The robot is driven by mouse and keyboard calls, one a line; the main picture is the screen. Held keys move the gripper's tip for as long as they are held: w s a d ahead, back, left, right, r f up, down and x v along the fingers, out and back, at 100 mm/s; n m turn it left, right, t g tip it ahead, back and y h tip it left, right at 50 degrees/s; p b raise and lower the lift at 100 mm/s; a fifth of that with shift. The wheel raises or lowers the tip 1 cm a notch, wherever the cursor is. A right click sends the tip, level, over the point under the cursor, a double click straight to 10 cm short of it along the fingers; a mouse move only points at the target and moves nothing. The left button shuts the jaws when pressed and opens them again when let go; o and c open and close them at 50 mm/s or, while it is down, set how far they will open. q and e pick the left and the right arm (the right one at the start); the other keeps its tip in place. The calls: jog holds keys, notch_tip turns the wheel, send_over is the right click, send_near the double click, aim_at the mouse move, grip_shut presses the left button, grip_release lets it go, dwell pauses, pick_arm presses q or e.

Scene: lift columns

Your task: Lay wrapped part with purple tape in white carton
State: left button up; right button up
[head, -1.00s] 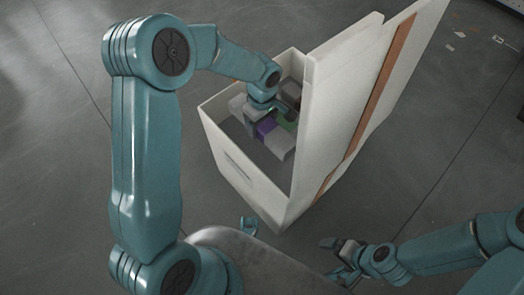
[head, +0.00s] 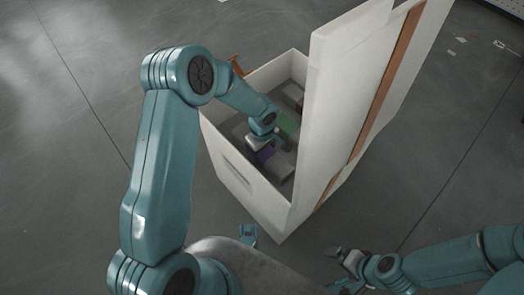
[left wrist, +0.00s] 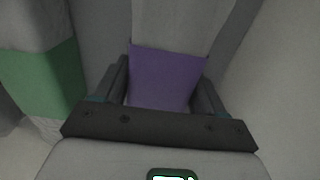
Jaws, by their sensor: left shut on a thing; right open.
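The white carton (head: 240,185) stands open on the floor with a tall white panel on its right. My left gripper (head: 262,143) reaches down inside it and is shut on the wrapped part with purple tape (head: 266,155). In the left wrist view the purple tape (left wrist: 166,78) lies between the two fingers, and the part's pale wrap extends beyond it. The part is low in the carton; whether it touches the bottom is hidden. My right gripper (head: 343,256) is open and empty, outside the carton at the lower right.
A wrapped part with green tape (head: 288,122) lies in the carton beside the purple-taped one; it also shows in the left wrist view (left wrist: 45,80). Other grey and brown-banded pieces lie farther back. The tall panel (head: 345,100) blocks the right side. Floor at left is clear.

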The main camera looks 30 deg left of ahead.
pick_arm(q)
jog(key=shift+f, duration=0.1)
jog(key=o, duration=1.5)
jog(key=shift+r, duration=0.3)
notch_tip(320, 180, up, 12)
jog(key=p, duration=0.4)
jog(key=shift+f, duration=0.15)
